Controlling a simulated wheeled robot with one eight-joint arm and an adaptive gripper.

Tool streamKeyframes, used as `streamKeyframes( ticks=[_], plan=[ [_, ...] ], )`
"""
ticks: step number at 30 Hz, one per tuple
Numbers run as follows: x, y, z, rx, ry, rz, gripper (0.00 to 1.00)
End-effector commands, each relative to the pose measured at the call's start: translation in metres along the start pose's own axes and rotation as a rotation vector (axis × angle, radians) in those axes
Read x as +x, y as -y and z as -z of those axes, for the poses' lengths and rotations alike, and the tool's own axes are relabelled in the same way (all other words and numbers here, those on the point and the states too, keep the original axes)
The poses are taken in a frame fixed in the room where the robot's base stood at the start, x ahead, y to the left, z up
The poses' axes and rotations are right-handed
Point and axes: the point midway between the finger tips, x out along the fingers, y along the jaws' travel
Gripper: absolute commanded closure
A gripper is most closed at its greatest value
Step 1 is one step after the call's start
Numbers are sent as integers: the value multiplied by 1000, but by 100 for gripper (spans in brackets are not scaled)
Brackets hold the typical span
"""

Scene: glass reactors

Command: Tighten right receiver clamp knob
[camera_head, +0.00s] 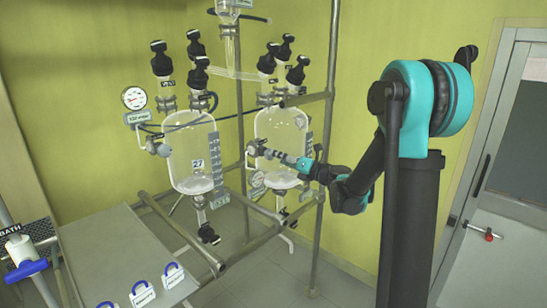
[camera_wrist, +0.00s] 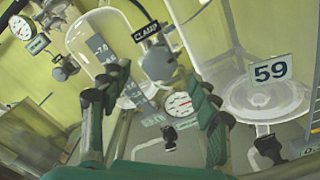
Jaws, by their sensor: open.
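A grey metal clamp knob (camera_wrist: 158,62) sits beneath a black tag (camera_wrist: 150,30) reading CLAMP in the wrist view. My gripper (camera_wrist: 157,85) is open, with one dark finger on each side of the picture and the knob between and just beyond the tips. I cannot tell whether a finger touches it. In the head view my gripper (camera_head: 270,153) reaches from the right to the front of the right glass vessel (camera_head: 281,127). The knob is small and hard to pick out there, near the fingertips.
The left glass vessel (camera_head: 190,150) carries a label 27 and stands beside a gauge (camera_head: 134,98). Metal rails (camera_head: 180,230) run in front. In the wrist view, a gauge (camera_wrist: 180,104) lies below the knob, and a vessel labelled 59 (camera_wrist: 265,95) stands at right.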

Motion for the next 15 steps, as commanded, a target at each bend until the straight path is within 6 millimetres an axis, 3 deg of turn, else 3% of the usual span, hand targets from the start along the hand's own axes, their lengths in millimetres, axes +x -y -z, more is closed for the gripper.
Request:
streamKeyframes(
  ticks=[6, 15],
  plan=[
    [-45, 1, -1, 0, 2, 3, 38],
    [-72, 0, 0, 0, 0, 1, 38]
  ],
)
